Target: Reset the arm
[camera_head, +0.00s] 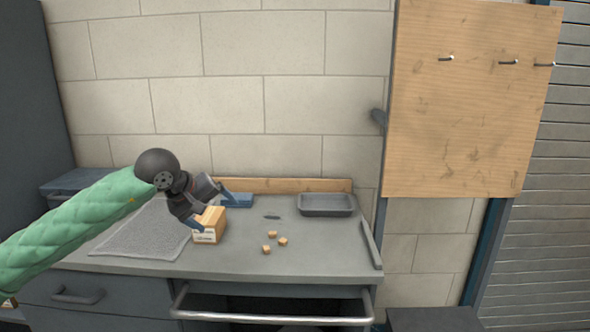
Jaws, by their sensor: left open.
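My left arm in its green sleeve comes in from the left, over the counter. My left gripper (212,207) is open, with one blue-grey finger at the upper right and the other at the lower left. A small tan box (209,229) with a pale label stands on the counter by the fingertips. The fingers overlap the box's top in the picture; I cannot tell whether they touch it. Nothing is seen held. My right gripper is not in view.
An open drawer with a bar handle (270,319) is below. A wooden board (465,110) with hooks hangs right. The counter's right front is clear.

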